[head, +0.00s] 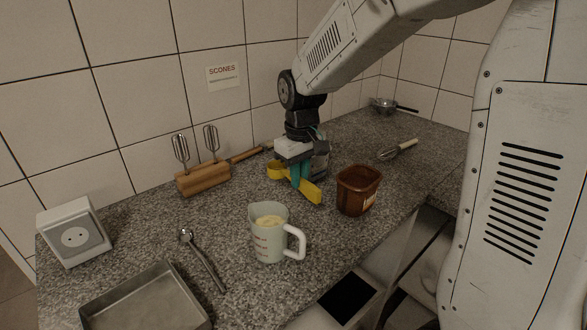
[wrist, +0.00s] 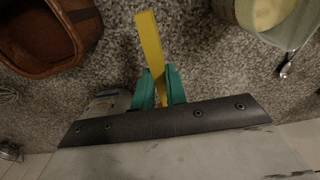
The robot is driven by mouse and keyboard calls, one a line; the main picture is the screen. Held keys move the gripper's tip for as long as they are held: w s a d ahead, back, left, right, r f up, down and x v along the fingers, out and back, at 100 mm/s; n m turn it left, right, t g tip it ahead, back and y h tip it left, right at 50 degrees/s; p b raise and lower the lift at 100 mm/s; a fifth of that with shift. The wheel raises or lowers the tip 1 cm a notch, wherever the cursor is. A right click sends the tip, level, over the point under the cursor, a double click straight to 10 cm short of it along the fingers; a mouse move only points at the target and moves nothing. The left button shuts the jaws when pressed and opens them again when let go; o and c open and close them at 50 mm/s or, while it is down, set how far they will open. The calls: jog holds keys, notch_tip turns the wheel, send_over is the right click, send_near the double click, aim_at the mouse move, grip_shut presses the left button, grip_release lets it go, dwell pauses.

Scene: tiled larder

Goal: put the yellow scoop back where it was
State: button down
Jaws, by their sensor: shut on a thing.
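The yellow scoop (head: 311,191) is in my gripper (head: 303,180), whose teal fingers are shut on its handle, in the middle of the counter. Its bowl shows to the left of the fingers in the head view. In the wrist view, the yellow handle (wrist: 150,45) sticks out from between my fingertips, and the bowl is hidden. I cannot tell whether the scoop touches the counter. A brown tub (head: 357,190) stands close to the right of the scoop. A measuring jug (head: 268,232) with pale yellow contents stands in front of it.
A wooden block with whisks (head: 203,179) stands by the wall, with a rolling pin (head: 247,155) near it. A metal spoon (head: 204,260), baking tin (head: 145,300) and socket box (head: 74,232) are at left. A whisk (head: 398,150) and sieve (head: 385,105) lie farther back.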

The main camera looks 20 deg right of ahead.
jog(key=f, duration=0.2)
jog(key=a+f, duration=0.1)
jog(key=shift+f, duration=1.5)
jog(key=shift+f, duration=0.65)
jog(key=c, duration=1.3)
grip_release()
jog(key=shift+c, duration=0.2)
notch_tip(320, 180, up, 8)
